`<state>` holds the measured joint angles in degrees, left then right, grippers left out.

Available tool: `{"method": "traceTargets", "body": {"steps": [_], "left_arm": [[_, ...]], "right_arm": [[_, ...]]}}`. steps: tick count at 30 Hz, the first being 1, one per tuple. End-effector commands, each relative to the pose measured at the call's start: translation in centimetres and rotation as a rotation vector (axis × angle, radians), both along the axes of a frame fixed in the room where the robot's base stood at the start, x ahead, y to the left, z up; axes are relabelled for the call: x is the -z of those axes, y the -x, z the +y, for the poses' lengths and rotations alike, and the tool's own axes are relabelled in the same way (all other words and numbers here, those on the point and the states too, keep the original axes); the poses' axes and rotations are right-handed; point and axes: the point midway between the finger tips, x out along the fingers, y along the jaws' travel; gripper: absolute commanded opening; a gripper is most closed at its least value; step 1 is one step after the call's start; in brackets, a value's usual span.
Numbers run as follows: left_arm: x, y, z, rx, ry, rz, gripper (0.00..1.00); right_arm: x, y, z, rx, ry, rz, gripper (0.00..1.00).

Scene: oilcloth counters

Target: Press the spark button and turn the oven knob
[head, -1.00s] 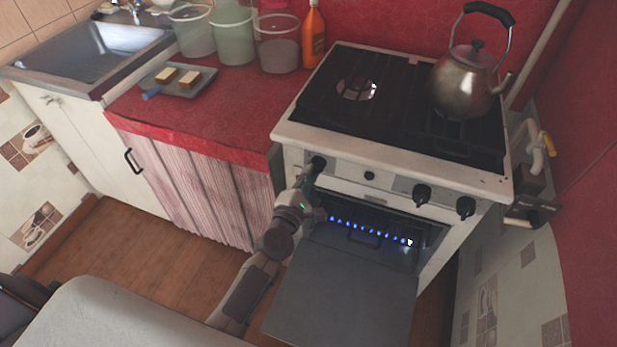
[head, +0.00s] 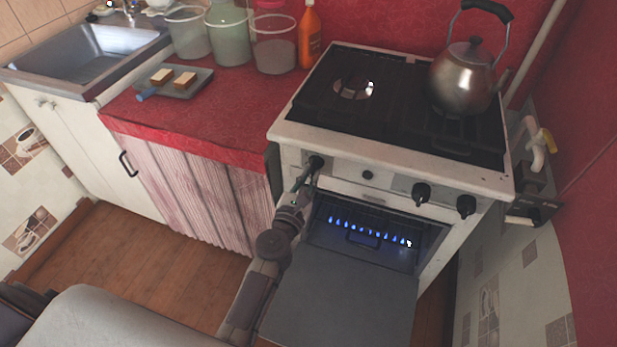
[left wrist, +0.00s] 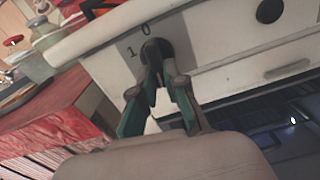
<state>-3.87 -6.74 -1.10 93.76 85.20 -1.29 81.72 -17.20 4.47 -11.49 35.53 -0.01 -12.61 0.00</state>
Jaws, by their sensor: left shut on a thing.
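The oven knob (head: 316,162) is a dark knob at the left end of the stove's front panel. In the left wrist view the knob (left wrist: 157,52) shows beside the printed marks "1" and "0". My left gripper (head: 309,177) is at this knob. In the left wrist view its fingers (left wrist: 160,85) are shut on the knob. A small dark round button (head: 368,175) sits to the right on the panel; a dark round one (left wrist: 270,11) shows in the left wrist view. The oven (head: 375,232) is open, with a row of blue flames inside. My right gripper is not in view.
The oven door (head: 340,295) hangs open in front of the stove. A kettle (head: 464,80) stands on the back right of the cooktop. Two more knobs (head: 421,193) are on the panel's right. A red counter (head: 205,110) with tubs and a tray adjoins the left.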

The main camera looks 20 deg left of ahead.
Motion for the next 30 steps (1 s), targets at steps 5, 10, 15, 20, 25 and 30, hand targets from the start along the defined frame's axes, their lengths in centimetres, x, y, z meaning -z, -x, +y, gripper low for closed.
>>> {"method": "traceTargets", "body": {"steps": [5,10,15,20,25,30], "left_arm": [[0.23,0.08,-0.08,-0.001,0.076,0.006,0.00],[0.24,0.10,-0.15,0.001,0.113,0.008,0.00],[0.26,0.10,-0.17,0.001,0.127,0.008,0.00],[0.27,0.10,-0.17,0.001,0.128,0.009,0.00],[0.27,0.10,-0.18,0.001,0.128,0.009,0.14],[0.19,0.07,-0.18,0.001,0.127,0.007,0.38]], "right_arm": [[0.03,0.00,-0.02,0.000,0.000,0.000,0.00],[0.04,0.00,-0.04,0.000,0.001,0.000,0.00],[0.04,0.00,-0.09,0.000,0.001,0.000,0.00],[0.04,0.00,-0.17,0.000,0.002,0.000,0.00],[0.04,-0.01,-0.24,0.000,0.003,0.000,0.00],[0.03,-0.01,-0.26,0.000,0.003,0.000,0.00]]}}
